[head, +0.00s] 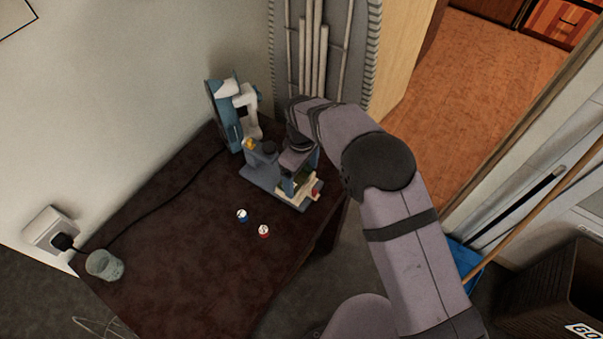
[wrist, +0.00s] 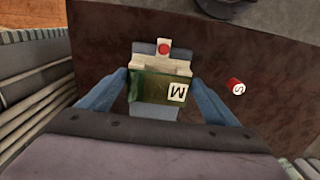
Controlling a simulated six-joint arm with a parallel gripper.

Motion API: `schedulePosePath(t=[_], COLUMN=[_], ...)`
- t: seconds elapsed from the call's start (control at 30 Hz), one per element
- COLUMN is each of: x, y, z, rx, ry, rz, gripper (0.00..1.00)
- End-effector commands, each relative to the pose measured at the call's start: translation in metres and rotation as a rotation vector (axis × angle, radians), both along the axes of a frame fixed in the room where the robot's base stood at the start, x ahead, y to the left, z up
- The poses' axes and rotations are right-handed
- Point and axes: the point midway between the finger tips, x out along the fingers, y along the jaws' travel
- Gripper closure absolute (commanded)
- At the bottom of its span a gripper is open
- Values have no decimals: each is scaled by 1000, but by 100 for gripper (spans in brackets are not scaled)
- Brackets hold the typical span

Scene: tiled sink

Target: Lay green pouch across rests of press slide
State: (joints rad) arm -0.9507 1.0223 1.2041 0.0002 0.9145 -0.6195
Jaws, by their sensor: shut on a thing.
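The green pouch (wrist: 150,92), with a white label marked M, lies crosswise between the two blue fingers of my gripper (wrist: 160,80), which is shut on it. Just beyond the pouch is the cream press slide (wrist: 160,64) with a round red knob at its far end. The pouch overlaps the near part of the slide in the wrist view; I cannot tell whether it touches the rests. In the head view my gripper (head: 300,173) is over the slide end of the blue-grey press (head: 263,180), and the pouch is mostly hidden.
A red piece (wrist: 236,86) marked S stands right of the slide. The head view shows a blue-capped piece (head: 242,215) and a red one in front of the press. The table's left half is mostly clear.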

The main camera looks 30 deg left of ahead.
Motion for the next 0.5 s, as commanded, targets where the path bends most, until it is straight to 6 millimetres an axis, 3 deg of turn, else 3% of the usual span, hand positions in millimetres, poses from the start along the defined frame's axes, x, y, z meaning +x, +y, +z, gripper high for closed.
schedulePosePath(t=[0.27, 0.3, 0.37, 0.5], x=[0, 0, 0, 0], y=[0, 0, 0, 0], z=[-6, -6, -5, -5], rx=[0, 1, 1, 0], ry=[0, 0, 0, 0], rz=[0, 0, 0, 0], gripper=[42, 14, 0, 0])
